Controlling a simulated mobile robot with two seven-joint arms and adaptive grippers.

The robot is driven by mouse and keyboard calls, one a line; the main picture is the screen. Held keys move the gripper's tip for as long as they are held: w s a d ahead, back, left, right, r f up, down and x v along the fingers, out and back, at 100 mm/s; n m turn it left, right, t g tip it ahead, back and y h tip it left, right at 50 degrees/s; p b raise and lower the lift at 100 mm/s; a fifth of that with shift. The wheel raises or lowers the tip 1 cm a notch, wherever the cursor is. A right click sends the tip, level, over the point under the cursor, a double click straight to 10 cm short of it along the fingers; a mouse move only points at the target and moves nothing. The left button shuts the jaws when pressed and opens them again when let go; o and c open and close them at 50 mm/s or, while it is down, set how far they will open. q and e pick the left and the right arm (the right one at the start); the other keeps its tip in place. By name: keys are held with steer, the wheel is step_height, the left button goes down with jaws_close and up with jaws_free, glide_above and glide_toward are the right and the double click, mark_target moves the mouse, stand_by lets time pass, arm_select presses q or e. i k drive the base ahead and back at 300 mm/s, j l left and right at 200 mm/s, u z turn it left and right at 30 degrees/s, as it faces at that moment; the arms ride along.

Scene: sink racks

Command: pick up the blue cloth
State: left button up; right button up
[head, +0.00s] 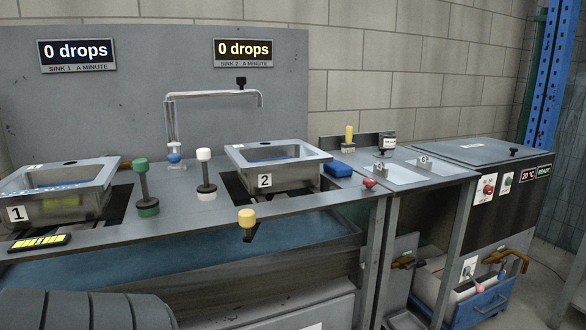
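A small folded blue block (340,169), which looks like the blue cloth, lies on the grey counter just right of sink 2 (285,183). It lies flat and nothing covers it. Neither of my grippers shows in the head view. The dark ribbed shape at the bottom left may be part of my body, but I cannot tell.
Sink 1 (98,187) is at the left. Dumbbell-shaped green (148,188) and white (206,174) handles stand between the sinks. A yellow knob (247,217) is at the front and a red knob (369,183) is near the cloth. A faucet (215,94) arches behind.

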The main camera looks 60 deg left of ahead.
mark_target(338, 168)
steer(key=u, duration=2.55)
steer(key=k+l+u, duration=0.1)
steer(key=l, duration=0.35)
steer(key=k+l+u, duration=0.1)
steer(key=k+l, duration=0.2)
steer(key=l, duration=0.15)
steer(key=k+l, duration=0.25)
steer(key=l, duration=0.15)
steer(key=u, duration=0.05)
